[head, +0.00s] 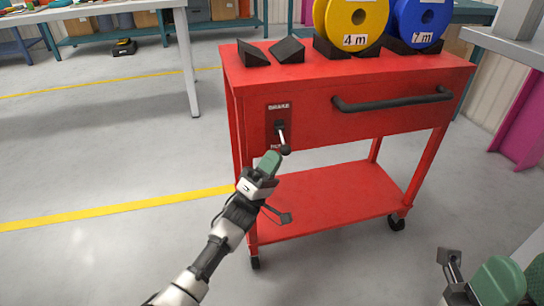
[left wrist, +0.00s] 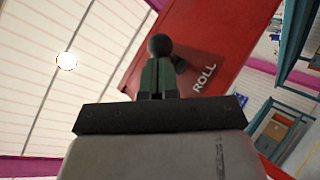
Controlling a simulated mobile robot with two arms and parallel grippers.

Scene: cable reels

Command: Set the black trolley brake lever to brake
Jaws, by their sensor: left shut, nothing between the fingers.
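The red trolley (head: 300,120) has a small panel on its front, with a BRAKE label at its top. The black brake lever (head: 282,136) sticks out there and slants down, its round knob (head: 285,150) low, near the lower label. That label is mostly hidden in the head view; the left wrist view shows ROLL. My left gripper (head: 271,160) is shut and empty, its green fingertips just below the knob. In the left wrist view the knob (left wrist: 160,44) is right beyond the fingertips (left wrist: 159,68); I cannot tell whether they touch. My right gripper (head: 518,278) is partly visible at lower right, fingers apart.
A yellow 4 m reel (head: 354,18) and a blue 7 m reel (head: 420,18) stand on the trolley top beside black wedges (head: 287,50). A black handle (head: 392,103) is right of the lever. The lower shelf (head: 330,200) is empty.

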